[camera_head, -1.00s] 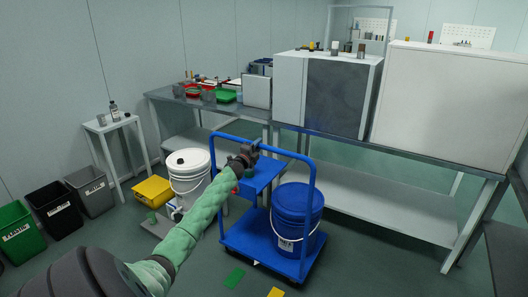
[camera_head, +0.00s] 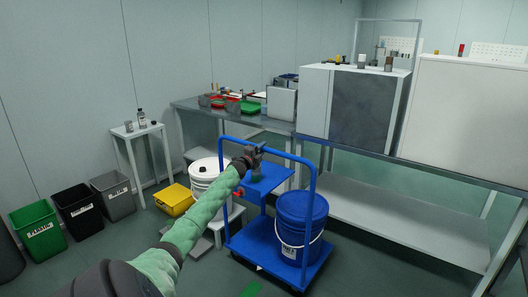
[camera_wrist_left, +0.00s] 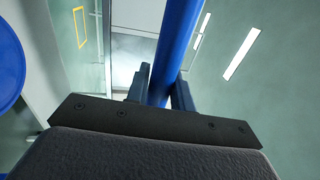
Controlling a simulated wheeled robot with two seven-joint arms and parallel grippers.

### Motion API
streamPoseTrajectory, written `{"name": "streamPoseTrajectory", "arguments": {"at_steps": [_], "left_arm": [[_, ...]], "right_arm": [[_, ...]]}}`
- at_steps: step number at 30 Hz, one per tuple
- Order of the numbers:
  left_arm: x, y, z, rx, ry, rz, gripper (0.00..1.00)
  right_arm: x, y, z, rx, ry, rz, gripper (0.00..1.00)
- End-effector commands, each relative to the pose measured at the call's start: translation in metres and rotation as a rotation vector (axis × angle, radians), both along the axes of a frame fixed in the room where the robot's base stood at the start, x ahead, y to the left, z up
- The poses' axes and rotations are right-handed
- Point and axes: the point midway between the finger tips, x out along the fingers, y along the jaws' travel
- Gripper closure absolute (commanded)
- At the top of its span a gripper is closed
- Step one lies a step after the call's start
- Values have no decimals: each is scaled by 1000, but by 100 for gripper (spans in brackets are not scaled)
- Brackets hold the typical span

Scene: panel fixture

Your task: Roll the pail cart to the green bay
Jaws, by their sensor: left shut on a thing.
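The blue pail cart (camera_head: 240,237) stands on the floor in the middle of the head view, with a tall hoop handle and a small upper shelf. A blue pail (camera_head: 294,232) with a wire bail and a white label stands upright on its deck. My left gripper (camera_head: 256,154) is shut on the cart's top handle bar. In the left wrist view, the blue bar (camera_wrist_left: 172,55) passes between the fingers of the gripper (camera_wrist_left: 159,92). A green patch (camera_head: 252,289) lies on the floor at the bottom edge; I cannot tell whether it belongs to the green bay. My right gripper is out of view.
A white pail (camera_head: 207,180) and a yellow box (camera_head: 174,200) stand left of the cart. Green, black and grey bins (camera_head: 113,196) line the left wall. A long workbench (camera_head: 395,208) with a lower shelf runs behind and right of the cart. Floor before the bins is clear.

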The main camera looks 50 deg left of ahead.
Motion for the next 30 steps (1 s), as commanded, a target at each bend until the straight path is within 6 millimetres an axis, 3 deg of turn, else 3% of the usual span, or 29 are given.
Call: {"name": "streamPoseTrajectory", "arguments": {"at_steps": [8,9,12,23,30], "left_arm": [[0,0,-1,-1,2,1,100],[0,0,-1,0,2,1,73],[0,0,-1,0,1,1,56],[-2,0,-1,1,1,0,56],[-19,-4,-6,2,2,-1,56]], "right_arm": [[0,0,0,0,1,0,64],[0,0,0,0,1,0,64],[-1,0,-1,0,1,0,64],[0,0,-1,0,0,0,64],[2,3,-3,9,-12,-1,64]]}}
